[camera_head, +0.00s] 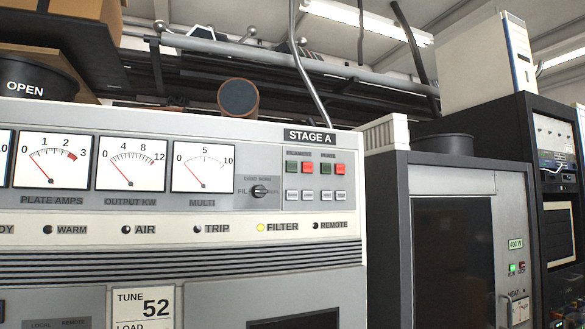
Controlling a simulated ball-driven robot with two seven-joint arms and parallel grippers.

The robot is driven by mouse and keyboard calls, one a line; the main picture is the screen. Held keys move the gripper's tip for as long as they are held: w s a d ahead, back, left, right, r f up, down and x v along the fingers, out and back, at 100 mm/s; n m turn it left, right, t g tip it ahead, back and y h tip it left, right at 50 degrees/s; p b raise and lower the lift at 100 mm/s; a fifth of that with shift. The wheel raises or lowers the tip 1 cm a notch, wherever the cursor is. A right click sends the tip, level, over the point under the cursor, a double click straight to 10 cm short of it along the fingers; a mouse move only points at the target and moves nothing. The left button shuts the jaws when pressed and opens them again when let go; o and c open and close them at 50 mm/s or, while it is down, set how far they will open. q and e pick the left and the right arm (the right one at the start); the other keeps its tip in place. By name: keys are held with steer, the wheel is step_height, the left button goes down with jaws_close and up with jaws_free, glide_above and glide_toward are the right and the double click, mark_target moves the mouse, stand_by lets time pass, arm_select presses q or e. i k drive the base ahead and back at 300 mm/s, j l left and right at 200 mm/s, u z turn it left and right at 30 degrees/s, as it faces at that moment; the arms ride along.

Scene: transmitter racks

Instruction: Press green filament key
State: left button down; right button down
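The grey transmitter panel marked STAGE A (310,136) fills the left and middle of the head view. At its upper right is a small block with two pairs of square keys, each green on the left and red on the right. The left pair has a small, blurred label above it that seems to read filament. Its green key (292,167) sits beside its red key (309,168). The other pair has a green key (326,168) and a red key (340,168). Nothing covers the keys. Neither of my grippers shows.
Left of the keys are a rotary knob (259,191) and several dial meters (203,167). Grey buttons (307,195) sit below the keys. The yellow FILTER lamp (261,227) is lit. A dark-framed cabinet (455,180) stands to the right. A black OPEN bucket (35,80) sits above left.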

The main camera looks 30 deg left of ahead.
mark_target(291, 166)
steer(key=i+j, duration=0.1)
steer(key=i, duration=0.4)
steer(key=i+j, duration=0.1)
steer(key=i, duration=0.4)
steer(key=u, duration=1.6)
